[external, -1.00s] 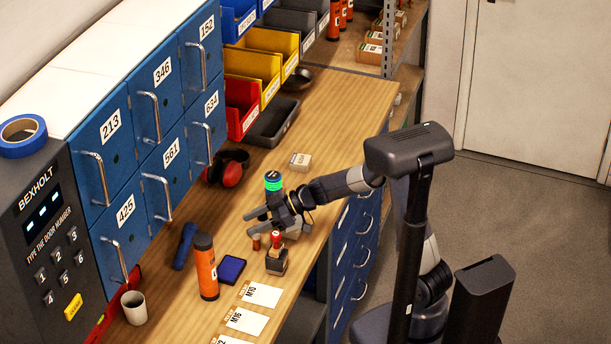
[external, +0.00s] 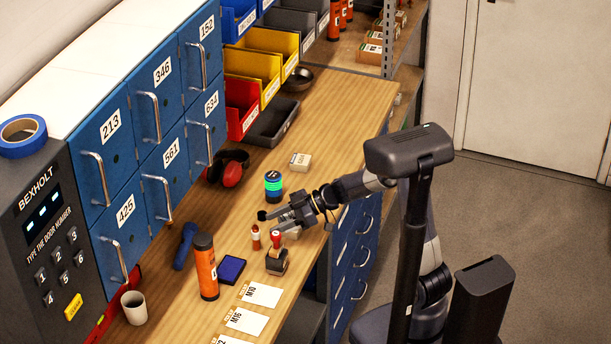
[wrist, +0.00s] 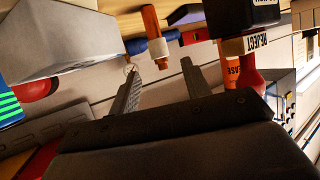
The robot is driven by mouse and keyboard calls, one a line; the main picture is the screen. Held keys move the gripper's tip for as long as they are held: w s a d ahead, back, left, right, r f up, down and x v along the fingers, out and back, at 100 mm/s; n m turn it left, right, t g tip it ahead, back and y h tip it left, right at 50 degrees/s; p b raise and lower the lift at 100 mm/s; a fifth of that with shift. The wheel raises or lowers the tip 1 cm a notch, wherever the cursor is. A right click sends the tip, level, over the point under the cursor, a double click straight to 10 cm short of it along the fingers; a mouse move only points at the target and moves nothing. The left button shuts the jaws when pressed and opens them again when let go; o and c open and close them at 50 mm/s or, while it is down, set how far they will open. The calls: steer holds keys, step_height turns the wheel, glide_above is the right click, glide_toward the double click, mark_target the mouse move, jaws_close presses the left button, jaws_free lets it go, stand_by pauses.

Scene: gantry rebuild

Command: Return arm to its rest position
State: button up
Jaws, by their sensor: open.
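My gripper (external: 267,220) is above the workbench (external: 340,105) in the external view, near its front edge. Its jaws are spread apart and nothing shows between them. In the wrist view the two fingers of my gripper (wrist: 160,88) also stand apart and empty. Below the fingers, in the external view, are a small orange-and-white bottle (external: 256,238) and a red-handled stamp (external: 277,258). The stamp (wrist: 248,45), with a "REJECT" label, shows beside the right finger in the wrist view. My arm reaches in from the right.
A dark tin with a green band (external: 273,184) stands just behind my gripper. An orange bottle (external: 206,270), a blue pad (external: 231,269) and a white cup (external: 134,307) stand to the left. Blue lockers (external: 120,215) line the back. The bench's far right is clear.

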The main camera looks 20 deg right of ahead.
mark_target(259, 230)
steer(key=v, duration=0.5)
steer(key=x, duration=1.2)
steer(key=shift+b, duration=0.3)
step_height(259, 230, up, 11)
steer(key=p, duration=0.2)
steer(key=shift+d+p, duration=0.1)
steer(key=shift+p, duration=0.25)
steer(key=w+d+m+t+h+p, duration=0.25)
steer(key=w+d, duration=0.45)
steer(key=d, duration=0.5)
steer(key=w+d+f+m+t+h+p, duration=0.1)
steer(key=w+d+m+t+h, duration=0.2)
steer(key=w+d, duration=0.6)
steer(key=w+d+m+t+h+p, duration=0.1)
steer(key=w+d+m+t+p, duration=0.25)
steer(key=d, duration=1.05)
steer(key=shift+m+h, duration=0.25)
steer(key=shift+m, duration=0.15)
steer(key=f+b, duration=0.1)
steer(key=f, duration=0.2)
steer(key=w+f+b, duration=0.1)
steer(key=f, duration=0.6)
steer(key=shift+w+d+f+b, duration=0.1)
steer(key=shift+w+d+b, duration=0.2)
steer(key=shift+b, duration=0.1)
steer(key=shift+v, duration=0.85)
